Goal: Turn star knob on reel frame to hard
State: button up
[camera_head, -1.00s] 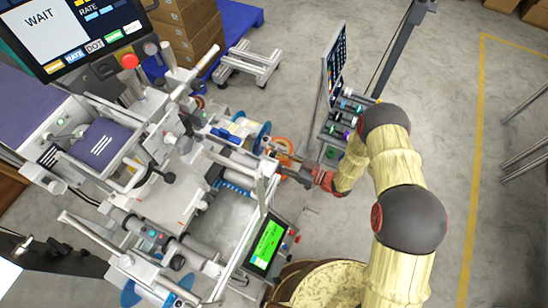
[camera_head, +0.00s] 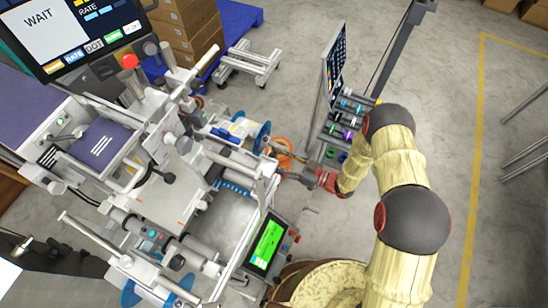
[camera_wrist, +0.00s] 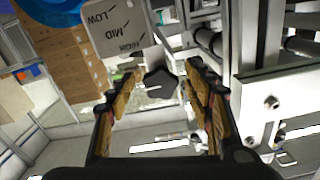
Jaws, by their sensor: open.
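A dark star-shaped knob (camera_wrist: 160,83) shows in the wrist view between my fingertips, with a pale line on its face. Beyond it is a grey label plate (camera_wrist: 118,32) marked LOW, MID and HIGH; I see no "hard" mark. My gripper (camera_wrist: 164,76) is open, with one tan-padded finger on either side of the knob. I cannot tell whether either finger touches it. In the head view my gripper (camera_head: 288,160) reaches in from the right at the reel frame (camera_head: 215,170), and the knob is too small to make out there.
A blue reel (camera_head: 264,137) and an orange ring (camera_head: 280,150) are close to my gripper. A green-lit screen (camera_head: 266,243) stands below it. A rack of coloured spools (camera_head: 345,120) stands at the upper right. A bright metal bracket (camera_wrist: 275,105) is right of my fingers.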

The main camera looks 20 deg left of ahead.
jog(key=d, duration=1)
jog(key=shift+s+d, duration=0.35)
jog(key=shift+s, duration=0.1)
jog(key=shift+w, duration=0.1)
